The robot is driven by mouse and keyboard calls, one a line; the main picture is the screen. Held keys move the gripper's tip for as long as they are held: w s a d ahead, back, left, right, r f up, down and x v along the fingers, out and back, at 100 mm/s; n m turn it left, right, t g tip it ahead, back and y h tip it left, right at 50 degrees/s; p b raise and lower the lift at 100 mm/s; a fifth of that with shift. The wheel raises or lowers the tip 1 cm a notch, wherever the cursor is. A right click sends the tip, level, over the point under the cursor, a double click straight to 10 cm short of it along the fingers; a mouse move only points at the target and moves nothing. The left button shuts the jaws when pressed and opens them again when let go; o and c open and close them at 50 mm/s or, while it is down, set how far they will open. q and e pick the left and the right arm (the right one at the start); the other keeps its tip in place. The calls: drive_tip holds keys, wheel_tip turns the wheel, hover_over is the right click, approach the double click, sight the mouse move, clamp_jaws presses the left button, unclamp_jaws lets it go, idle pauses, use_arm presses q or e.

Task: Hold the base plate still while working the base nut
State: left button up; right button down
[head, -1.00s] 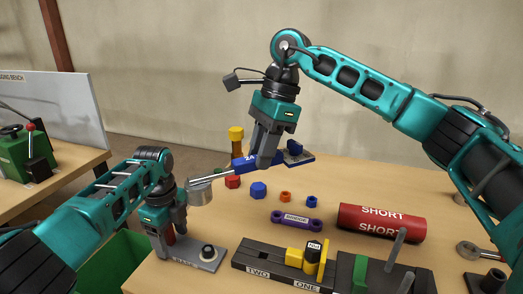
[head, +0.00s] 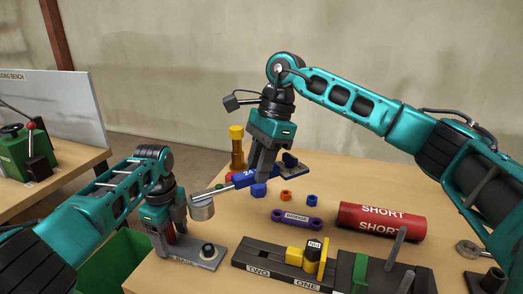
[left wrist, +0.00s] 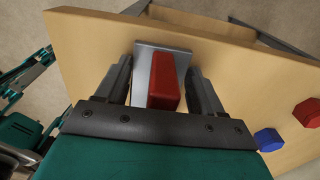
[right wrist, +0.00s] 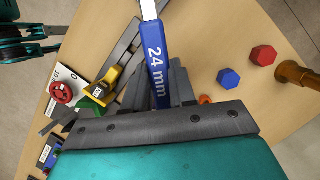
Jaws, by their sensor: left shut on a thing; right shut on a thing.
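The grey base plate (head: 206,263) lies at the table's front left edge. A dark round nut (head: 208,249) stands on it. My left gripper (head: 172,240) is shut on the plate's red block (head: 170,234), which also shows between the fingers in the left wrist view (left wrist: 165,82). My right gripper (head: 262,174) is shut on the blue handle of the 24 mm wrench (head: 243,180); its lettering shows in the right wrist view (right wrist: 156,70). The wrench's silver shaft slants down left to a silver cylindrical head (head: 201,209), above the nut and apart from it.
A black rack marked TWO and ONE (head: 262,260) stands right of the plate. A purple link (head: 297,219), a red SHORT cylinder (head: 382,220), and an orange ring (head: 286,195) lie behind. A yellow-topped post (head: 237,148) stands at the back. A green bin (head: 115,262) is below the left edge.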

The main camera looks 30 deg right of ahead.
drive_tip(key=f, duration=0.3)
drive_tip(key=shift+w+f+n, duration=0.1)
drive_tip(key=shift+w+n, duration=0.2)
wheel_tip(320, 180, down, 5)
idle(0.6)
drive_tip(key=c, duration=1.6)
unclamp_jaws()
clamp_jaws()
